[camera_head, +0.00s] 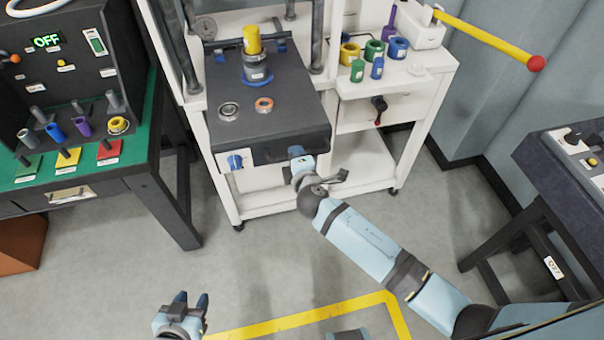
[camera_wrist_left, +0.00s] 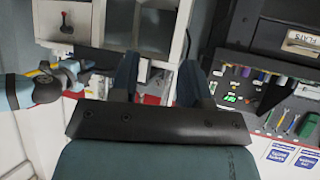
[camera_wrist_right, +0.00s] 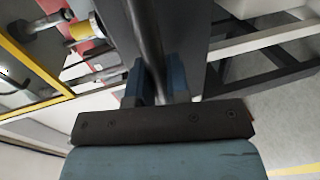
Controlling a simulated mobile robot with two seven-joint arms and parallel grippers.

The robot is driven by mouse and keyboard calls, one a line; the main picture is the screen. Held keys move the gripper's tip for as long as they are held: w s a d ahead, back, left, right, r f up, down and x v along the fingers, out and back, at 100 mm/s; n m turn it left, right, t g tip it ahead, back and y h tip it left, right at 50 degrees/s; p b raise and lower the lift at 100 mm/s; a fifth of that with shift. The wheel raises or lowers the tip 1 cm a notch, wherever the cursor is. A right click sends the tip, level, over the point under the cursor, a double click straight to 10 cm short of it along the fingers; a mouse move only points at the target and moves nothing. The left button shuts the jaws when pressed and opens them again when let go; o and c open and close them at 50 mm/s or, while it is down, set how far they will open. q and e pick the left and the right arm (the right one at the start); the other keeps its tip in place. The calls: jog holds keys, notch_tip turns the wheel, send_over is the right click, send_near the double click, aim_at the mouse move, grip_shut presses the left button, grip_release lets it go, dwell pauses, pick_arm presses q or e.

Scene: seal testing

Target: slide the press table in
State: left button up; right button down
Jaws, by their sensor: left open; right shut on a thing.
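The press table (camera_head: 290,122) is a dark slab that juts out at the front of the white press cart. A yellow-topped grey cylinder (camera_head: 256,66) stands on it, with a silver ring (camera_head: 229,111) and an orange-centred ring (camera_head: 264,105) in front. My right gripper (camera_head: 297,168) is at the right of the table's front edge. In the right wrist view its fingers (camera_wrist_right: 163,85) are shut around a dark bar (camera_wrist_right: 147,40), which looks like the table's handle. My left gripper (camera_head: 190,303) is open and empty above the floor, away from the table; its fingers also show in the left wrist view (camera_wrist_left: 158,85).
A green-topped bench (camera_head: 65,178) with a control box stands at the left. A cart shelf (camera_head: 385,85) with coloured rings and a yellow lever (camera_head: 490,33) are at the right. A dark console (camera_head: 560,165) stands far right. The floor in front is clear.

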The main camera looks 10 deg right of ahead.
aim_at(260, 91)
jog(key=r+b+x, duration=0.1)
jog(key=b+x, duration=0.1)
jog(key=x, duration=0.4)
jog(key=r+b+x, duration=0.1)
jog(key=b+x, duration=0.1)
jog(key=x, duration=0.4)
jog(key=r+b+x, duration=0.1)
jog(key=b+x, duration=0.2)
jog(key=x, duration=0.4)
jog(key=shift+w+r, duration=0.35)
jog(key=shift+w, duration=0.1)
jog(key=shift+b+x, duration=0.45)
jog(key=shift+x, duration=0.5)
pick_arm(q)
notch_tip(260, 91, down, 6)
jog(key=shift+w+d+n+g, duration=0.25)
jog(key=shift+d+n+g, duration=0.05)
jog(key=shift+d+n, duration=0.1)
pick_arm(e)
jog(key=shift+w+d+r, duration=0.1)
jog(key=shift+w+r, duration=0.05)
jog(key=shift+r, duration=0.45)
pick_arm(q)
jog(key=shift+f, duration=0.1)
